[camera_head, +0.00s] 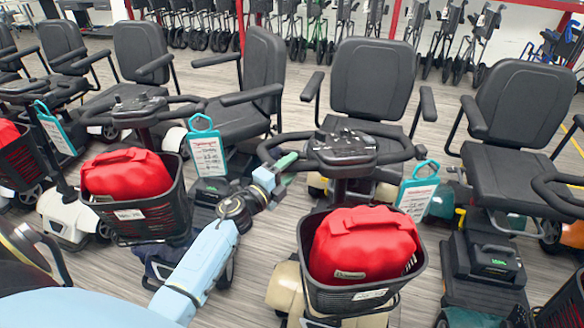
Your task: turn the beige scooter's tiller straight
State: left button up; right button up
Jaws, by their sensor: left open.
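The beige scooter (285,287) stands in the centre, with a black seat (372,76) behind its tiller. Its black tiller head (343,148) has loop handlebars reaching left and right, and a black front basket (365,298) holding a red bag (362,243). My left gripper (284,165) is open at the left handlebar loop, beside the tiller head. Its fingers overlap the bar in the picture; I cannot tell whether they touch it. My right gripper is not in view.
Another scooter with a basket and red bag (127,174) stands close on the left. A dark scooter (482,262) stands close on the right. Teal price tags (207,148) hang between them. Folded walkers (470,40) line the back. Narrow strips of wood floor show between scooters.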

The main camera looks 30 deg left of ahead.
pick_arm(q)
jog(key=shift+w+d, duration=0.1)
jog(key=shift+w, duration=0.55)
grip_shut()
